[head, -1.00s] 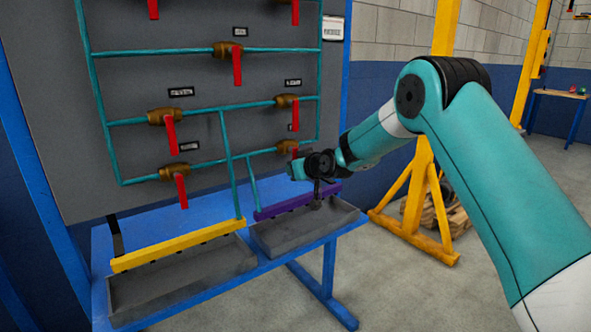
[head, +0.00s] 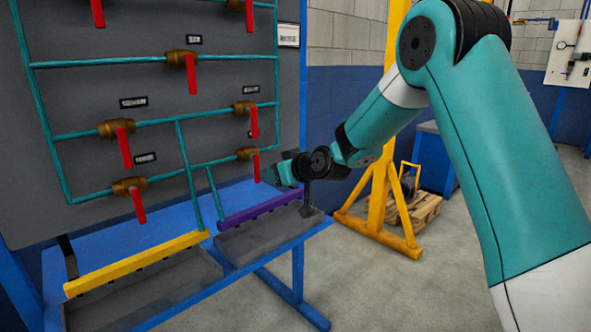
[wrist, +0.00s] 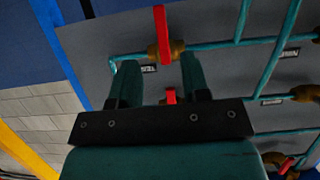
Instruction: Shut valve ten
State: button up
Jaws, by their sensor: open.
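Several brass valves with red handles sit on teal pipes on a grey panel (head: 75,90). Their small labels are too blurred to read, so I cannot tell which is valve ten. My gripper (head: 273,172) is close to the lower right valve (head: 247,154), whose red handle (head: 256,166) hangs down across the pipe. In the wrist view my gripper (wrist: 158,66) is open, its fingers apart and empty. A valve's brass body (wrist: 175,48) and red handle (wrist: 161,25) show beyond the fingertips. Another red handle (wrist: 170,95) is partly hidden behind the gripper.
Below the panel, a blue bench (head: 180,313) carries grey trays with a yellow bar (head: 135,263) and a purple bar (head: 258,207). A yellow post (head: 380,190) and a pallet (head: 425,208) stand at right. The floor in front is clear.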

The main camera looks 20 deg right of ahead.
jog(key=v, duration=0.7)
jog(key=s+a+n+g+y, duration=0.2)
jog(key=s+a+g, duration=0.4)
jog(key=s+a, duration=0.75)
jog(key=s+n+g+h, duration=0.15)
jog(key=s+g, duration=0.55)
jog(key=s, duration=1.6)
notch_tip(320, 180, up, 20)
jog(key=p, duration=2)
jog(key=shift+w+a+r+p, duration=0.15)
jog(key=shift+w+p, duration=0.2)
jog(key=shift+p, duration=0.05)
